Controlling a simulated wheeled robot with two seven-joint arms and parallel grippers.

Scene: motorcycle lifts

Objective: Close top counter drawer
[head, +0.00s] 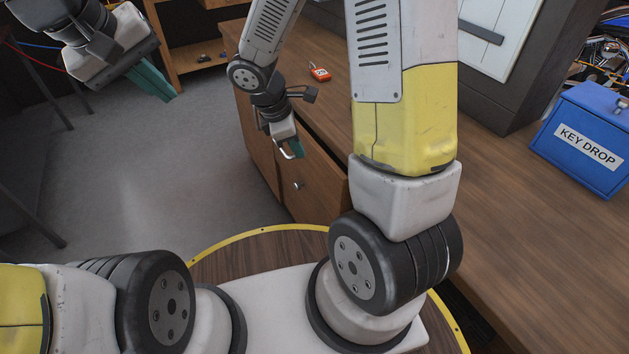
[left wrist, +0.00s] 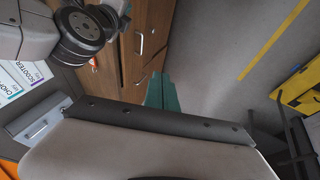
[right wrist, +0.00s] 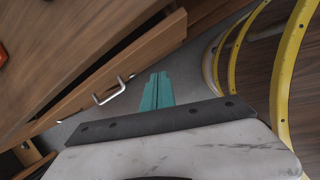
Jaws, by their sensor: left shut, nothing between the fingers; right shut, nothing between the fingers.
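The top counter drawer (head: 314,158) has a wood front and stands out from the counter, with a dark gap behind its top edge. In the right wrist view the drawer front (right wrist: 88,88) carries a pale bar handle (right wrist: 109,92). My right gripper (head: 298,150) is shut and empty, just outside the drawer front; its teal fingers (right wrist: 157,78) lie beside the handle, and I cannot tell whether they touch. My left gripper (head: 167,92) is shut and empty, out over the floor away from the counter; its fingers also show in the left wrist view (left wrist: 163,78).
The wood counter top (head: 530,240) runs along the right, bearing a blue key drop box (head: 585,140) and a small red item (head: 320,73). A knob (head: 298,186) sits on the cabinet front below. Grey floor (head: 170,150) lies clear at left.

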